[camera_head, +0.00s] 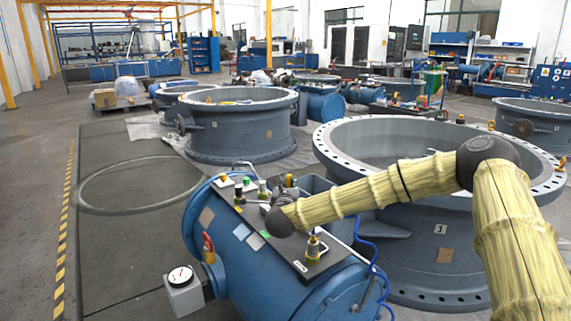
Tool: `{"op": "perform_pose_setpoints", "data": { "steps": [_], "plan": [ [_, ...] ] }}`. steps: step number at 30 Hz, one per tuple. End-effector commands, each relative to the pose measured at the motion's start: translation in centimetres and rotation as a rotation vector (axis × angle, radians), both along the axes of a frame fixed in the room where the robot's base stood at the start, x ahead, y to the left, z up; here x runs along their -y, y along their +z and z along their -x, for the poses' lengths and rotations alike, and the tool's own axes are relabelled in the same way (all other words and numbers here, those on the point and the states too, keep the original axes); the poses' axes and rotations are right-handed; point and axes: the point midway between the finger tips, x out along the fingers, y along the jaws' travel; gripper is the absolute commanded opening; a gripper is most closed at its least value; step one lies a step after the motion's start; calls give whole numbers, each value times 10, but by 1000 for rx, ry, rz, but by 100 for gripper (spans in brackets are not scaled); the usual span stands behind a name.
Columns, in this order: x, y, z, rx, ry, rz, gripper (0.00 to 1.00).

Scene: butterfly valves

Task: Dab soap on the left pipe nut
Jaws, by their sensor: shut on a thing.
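My gripper (266,207), dark and small in view, is at the end of my pale yellow-wrapped arm, over the black plate on the blue cylinder. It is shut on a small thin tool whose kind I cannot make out. A small brass-coloured fitting (239,195) stands on the plate just left of my gripper; it may be the left pipe nut, but I cannot tell. Whether the tool touches it is unclear. A yellowish bottle with a dark neck (313,248) stands upright near the plate's front right end. No soap is discernible.
The blue cylinder (245,262) carries a red-orange handle (208,248) and a gauge on a white box (182,289). A large grey flanged ring (430,235) stands close on the right. The floor at left is clear.

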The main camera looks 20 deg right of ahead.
Motion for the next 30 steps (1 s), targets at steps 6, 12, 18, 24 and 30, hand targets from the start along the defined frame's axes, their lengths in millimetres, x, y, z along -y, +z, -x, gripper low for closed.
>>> {"op": "perform_pose_setpoints", "data": {
  "steps": [6,12,18,24,30],
  "plan": [
    [-8,19,-3,1,6,-2,0],
    [-13,37,-4,1,11,-1,0],
    [-15,55,-5,1,13,-1,0],
    [-18,72,-5,1,16,-2,0],
    [-19,77,-6,0,18,-1,0]
  ]
}}
